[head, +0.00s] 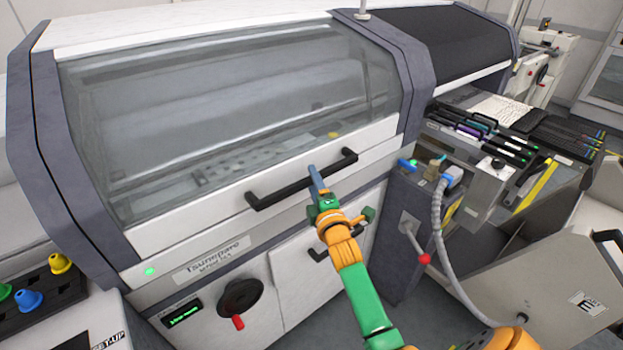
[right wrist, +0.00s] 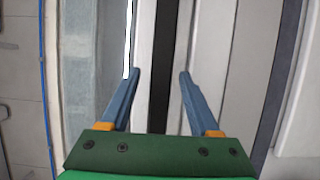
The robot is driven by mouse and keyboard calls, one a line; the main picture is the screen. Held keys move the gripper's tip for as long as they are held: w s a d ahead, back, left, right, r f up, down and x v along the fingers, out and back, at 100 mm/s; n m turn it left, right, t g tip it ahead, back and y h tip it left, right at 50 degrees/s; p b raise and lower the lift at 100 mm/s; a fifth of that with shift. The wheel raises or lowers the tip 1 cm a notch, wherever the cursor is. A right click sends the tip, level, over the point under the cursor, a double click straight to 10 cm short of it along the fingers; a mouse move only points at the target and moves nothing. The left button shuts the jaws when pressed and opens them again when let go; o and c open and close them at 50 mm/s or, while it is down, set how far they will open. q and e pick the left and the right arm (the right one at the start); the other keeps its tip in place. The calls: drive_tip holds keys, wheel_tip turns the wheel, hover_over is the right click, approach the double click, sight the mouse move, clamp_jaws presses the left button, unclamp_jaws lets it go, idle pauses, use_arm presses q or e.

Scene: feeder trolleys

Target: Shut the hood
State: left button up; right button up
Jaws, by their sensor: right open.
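The hood (head: 230,110) is a large clear window in a white and dark grey frame on the machine at left and centre. It looks lowered; I cannot tell whether a thin gap is left at its lower edge. A black bar handle (head: 290,184) runs along its white front band. My right gripper (head: 315,180) is open at the middle of the handle. In the right wrist view, the black handle (right wrist: 163,50) runs between the two blue fingers (right wrist: 161,75). I cannot tell if the fingers touch it. My left gripper is out of view.
Below the hood are a dark round knob (head: 240,297) with a red grip and a white lower door. Feeders (head: 485,130) and a grey hose (head: 437,215) stand to the right. A rack with coloured knobs (head: 40,290) is at lower left.

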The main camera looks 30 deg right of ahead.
drive_tip(key=shift+x, duration=0.95)
drive_tip(key=shift+s, duration=0.1)
clamp_jaws()
idle(0.6)
